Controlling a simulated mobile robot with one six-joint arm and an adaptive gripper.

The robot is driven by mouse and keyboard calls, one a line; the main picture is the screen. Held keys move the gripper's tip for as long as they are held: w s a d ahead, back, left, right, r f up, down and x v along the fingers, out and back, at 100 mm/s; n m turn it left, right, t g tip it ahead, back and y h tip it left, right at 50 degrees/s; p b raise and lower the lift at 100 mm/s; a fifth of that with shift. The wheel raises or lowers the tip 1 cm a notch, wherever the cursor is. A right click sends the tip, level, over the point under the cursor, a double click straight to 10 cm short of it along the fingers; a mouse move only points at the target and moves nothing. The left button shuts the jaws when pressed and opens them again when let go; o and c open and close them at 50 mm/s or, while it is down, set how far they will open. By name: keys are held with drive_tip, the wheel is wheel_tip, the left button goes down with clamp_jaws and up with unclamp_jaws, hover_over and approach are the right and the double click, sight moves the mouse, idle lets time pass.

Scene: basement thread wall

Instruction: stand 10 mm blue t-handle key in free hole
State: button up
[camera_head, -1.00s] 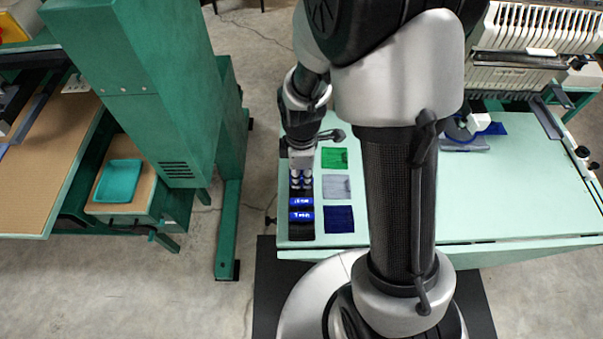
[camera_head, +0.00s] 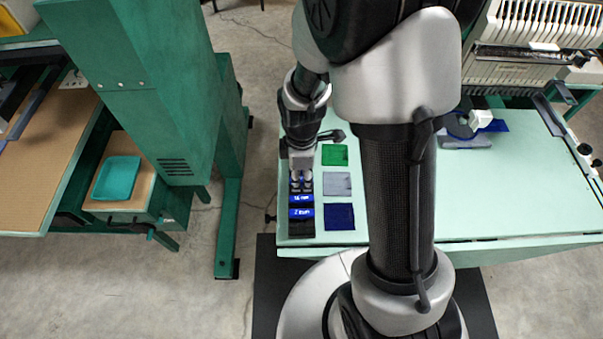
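A black block (camera_head: 301,228) stands at the left end of the pale green table, with blue labelled bands across it. The lettering is too small to read surely. My gripper (camera_head: 302,187) points down over the far part of this block, its dark fingertips close above it or touching it. Small bits of blue show at the fingers; I cannot tell whether they are a key's handle or part of the block. No T-handle key can be made out clearly. The holes are hidden or too small to see, and so is the gap between the fingers.
Green (camera_head: 334,155), grey (camera_head: 337,184) and dark blue (camera_head: 339,217) squares lie just right of the block. My arm hides the table's middle; its right part (camera_head: 510,195) is clear. A green machine column (camera_head: 150,100) and teal tray (camera_head: 116,178) stand left, across a floor gap.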

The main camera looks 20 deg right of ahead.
drive_tip(key=shift+w, duration=0.15)
wheel_tip(320, 180, up, 11)
drive_tip(key=s+r+m+t, duration=0.1)
drive_tip(key=s+r+m, duration=0.3)
drive_tip(key=s, duration=0.1)
drive_tip(key=s+r+m+t, duration=0.2)
drive_tip(key=s+r+m, duration=0.3)
drive_tip(key=s+r+m+t, duration=0.1)
drive_tip(key=s+r+m, duration=0.3)
drive_tip(key=s+m, duration=0.1)
drive_tip(key=shift+s+r+t, duration=0.1)
drive_tip(key=shift+r+t, duration=0.2)
idle(1.6)
